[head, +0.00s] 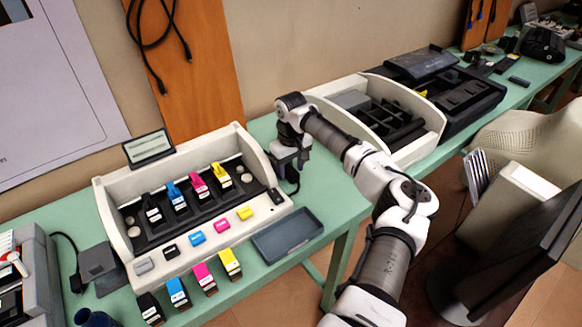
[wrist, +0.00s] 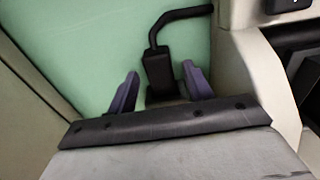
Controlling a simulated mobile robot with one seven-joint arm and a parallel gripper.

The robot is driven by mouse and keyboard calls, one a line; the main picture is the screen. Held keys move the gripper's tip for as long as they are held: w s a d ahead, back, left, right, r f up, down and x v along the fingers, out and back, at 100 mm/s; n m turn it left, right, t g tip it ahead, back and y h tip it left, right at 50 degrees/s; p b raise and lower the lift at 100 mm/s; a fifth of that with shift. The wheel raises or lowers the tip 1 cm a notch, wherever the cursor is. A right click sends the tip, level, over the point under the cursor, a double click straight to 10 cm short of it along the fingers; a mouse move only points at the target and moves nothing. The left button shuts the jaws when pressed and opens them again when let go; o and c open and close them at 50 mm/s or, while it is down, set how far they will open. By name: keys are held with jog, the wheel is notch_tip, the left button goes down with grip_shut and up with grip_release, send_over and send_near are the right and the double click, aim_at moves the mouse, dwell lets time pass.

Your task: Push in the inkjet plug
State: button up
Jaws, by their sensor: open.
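The inkjet unit (head: 118,240) is a cream housing on the green table, with coloured cartridges standing in its black bay. My gripper (head: 288,168) points down just beyond the housing's right end. In the wrist view its two purple fingers (wrist: 160,72) are apart. A black plug (wrist: 158,68) with a bent black cable lies between the fingers, with visible gaps at the sides. The cable also shows below my gripper in the head view (head: 295,187). The plug's far end is hidden behind the dark gripper edge, so I cannot tell how far it is seated.
A dark tray (head: 288,234) lies in front of the housing. Loose cartridges (head: 204,278) stand along the table's front edge. A second cream housing (head: 432,112) is to the right, with green table (head: 325,180) free between. A small display (head: 149,147) stands behind the inkjet unit.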

aim_at(291, 171)
notch_tip(291, 171, up, 14)
jog(key=b, duration=0.3)
jog(key=shift+f, duration=0.1)
